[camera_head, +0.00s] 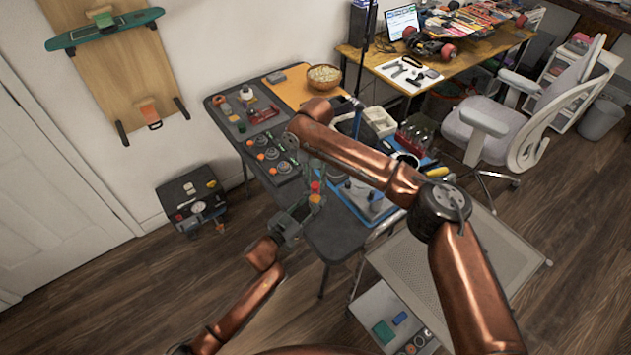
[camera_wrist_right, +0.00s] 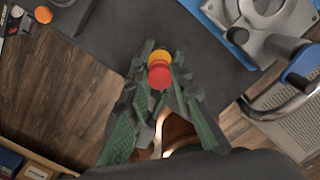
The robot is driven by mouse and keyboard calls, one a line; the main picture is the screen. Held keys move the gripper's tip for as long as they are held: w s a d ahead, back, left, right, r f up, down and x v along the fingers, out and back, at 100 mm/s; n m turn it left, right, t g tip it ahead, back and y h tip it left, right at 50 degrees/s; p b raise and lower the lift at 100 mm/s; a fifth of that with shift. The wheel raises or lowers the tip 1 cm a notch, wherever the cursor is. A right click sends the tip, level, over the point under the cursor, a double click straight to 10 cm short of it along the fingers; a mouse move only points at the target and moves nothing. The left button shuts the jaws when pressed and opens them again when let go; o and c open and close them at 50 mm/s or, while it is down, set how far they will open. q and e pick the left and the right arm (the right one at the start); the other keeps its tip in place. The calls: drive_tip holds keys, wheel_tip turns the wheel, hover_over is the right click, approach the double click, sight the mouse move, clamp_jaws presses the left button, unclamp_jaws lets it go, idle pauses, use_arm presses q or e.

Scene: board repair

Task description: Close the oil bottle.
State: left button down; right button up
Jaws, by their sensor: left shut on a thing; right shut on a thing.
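The oil bottle (camera_head: 315,199), a small yellow-orange piece, is held over the front part of the dark table. My left gripper (camera_head: 308,204) is shut on it from the lower left. The red cap (camera_head: 315,187) is just above the bottle, and my right gripper (camera_head: 318,177) reaches down and is shut on it. In the right wrist view the red cap (camera_wrist_right: 159,77) is between the green fingers, with the yellow-orange bottle (camera_wrist_right: 159,57) partly behind it. The fingers hide most of the bottle. I cannot tell whether the cap is seated.
The dark table (camera_head: 335,238) is clear near its front corner. Several round parts (camera_head: 270,155) lie behind the grippers. A blue tray (camera_head: 368,205) with a grey device is to the right. A mesh-topped cart (camera_head: 450,265) stands at the front right, and a black toolbox (camera_head: 191,198) is on the floor.

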drive_tip(key=shift+f, duration=0.55)
